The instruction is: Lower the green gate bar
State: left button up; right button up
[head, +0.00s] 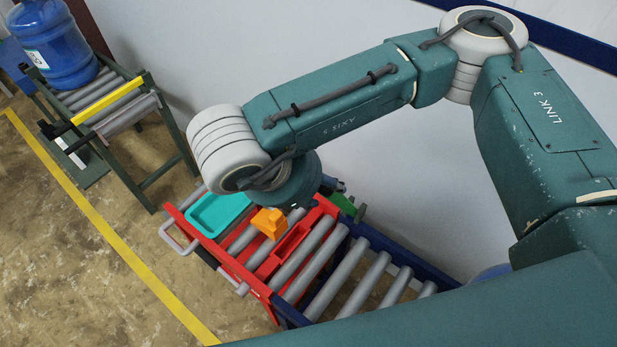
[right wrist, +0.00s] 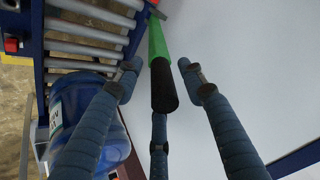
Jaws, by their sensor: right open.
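The green gate bar (right wrist: 157,40) shows in the right wrist view, running from the roller conveyor's edge toward the camera and ending in a black grip (right wrist: 163,85). It seems to stand up from the conveyor. My right gripper (right wrist: 160,75) is open, with its fingers spread around the black grip; I cannot tell whether any finger touches it. In the head view my arm hides most of this gripper and bar; a small green part (head: 347,207) shows beside the conveyor. My left gripper is not in view.
A red-framed conveyor section (head: 180,222) holds a teal tray (head: 216,212) and an orange piece (head: 269,222). A blue jug (right wrist: 115,140) is close to my right fingers. Another jug (head: 58,45) stands on a far conveyor with a yellow bar (head: 107,99). The wall is close behind.

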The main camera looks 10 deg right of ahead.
jog(key=v, duration=1)
jog(key=shift+s+a+r, duration=0.2)
jog(key=shift+a+r, duration=0.05)
jog(key=shift+r, duration=0.05)
